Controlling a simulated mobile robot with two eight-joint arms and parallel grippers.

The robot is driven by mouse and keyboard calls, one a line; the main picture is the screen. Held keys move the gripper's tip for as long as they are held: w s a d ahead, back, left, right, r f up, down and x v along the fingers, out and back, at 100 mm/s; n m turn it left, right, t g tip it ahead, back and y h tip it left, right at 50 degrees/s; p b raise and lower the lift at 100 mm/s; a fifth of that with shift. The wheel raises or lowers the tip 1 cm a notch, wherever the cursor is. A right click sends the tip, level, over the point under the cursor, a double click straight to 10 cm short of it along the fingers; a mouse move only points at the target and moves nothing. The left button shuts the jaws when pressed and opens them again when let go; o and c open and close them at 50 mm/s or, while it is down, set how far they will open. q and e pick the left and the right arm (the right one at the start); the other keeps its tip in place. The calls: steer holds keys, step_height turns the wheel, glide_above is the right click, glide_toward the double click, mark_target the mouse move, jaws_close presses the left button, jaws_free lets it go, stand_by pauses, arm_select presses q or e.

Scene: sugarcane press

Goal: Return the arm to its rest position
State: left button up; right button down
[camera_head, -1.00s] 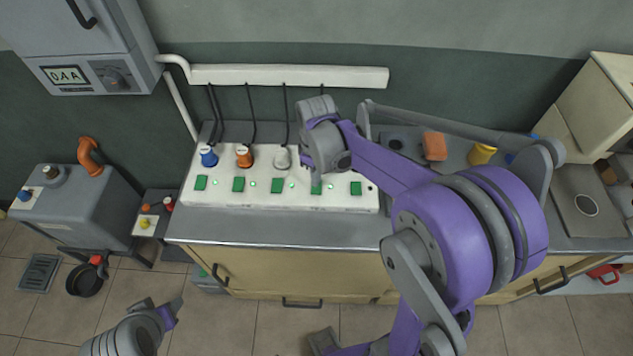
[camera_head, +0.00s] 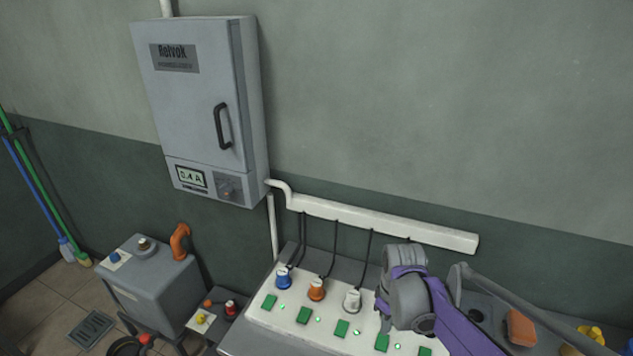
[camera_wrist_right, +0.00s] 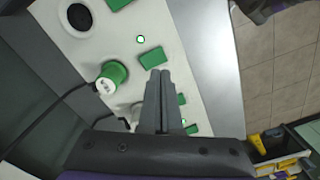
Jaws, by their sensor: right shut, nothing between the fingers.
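My right arm comes in from the lower right in the head view. Its grey and purple gripper end (camera_head: 408,303) hangs over the right part of the white panel (camera_head: 262,314); its fingertips are hidden there. In the right wrist view the two grey fingers (camera_wrist_right: 164,78) are pressed together with nothing between them. They point over the panel, close to a green button (camera_wrist_right: 152,58) and to the right of a green plug (camera_wrist_right: 112,75). I cannot tell whether they touch the panel. My left gripper is out of view.
Blue (camera_head: 284,278), orange (camera_head: 316,290) and white (camera_head: 352,300) plugs with black cables stand on the panel. A grey wall cabinet (camera_head: 190,100) reads 0.4 A. An orange block (camera_head: 521,328) lies right of my arm. A grey tank (camera_head: 155,290) stands left. Open wall lies above the arm.

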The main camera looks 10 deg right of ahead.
steer(key=s+a+r+m+t, duration=0.1)
steer(key=s+a+m+t, duration=0.1)
steer(key=s, duration=0.5)
steer(key=s+a+r+m+t, duration=0.1)
steer(key=s+a+m+t, duration=0.2)
steer(key=s, duration=0.4)
steer(key=shift+a+r+m+t, duration=0.3)
steer(key=shift+a+t, duration=0.1)
steer(key=shift+a, duration=0.5)
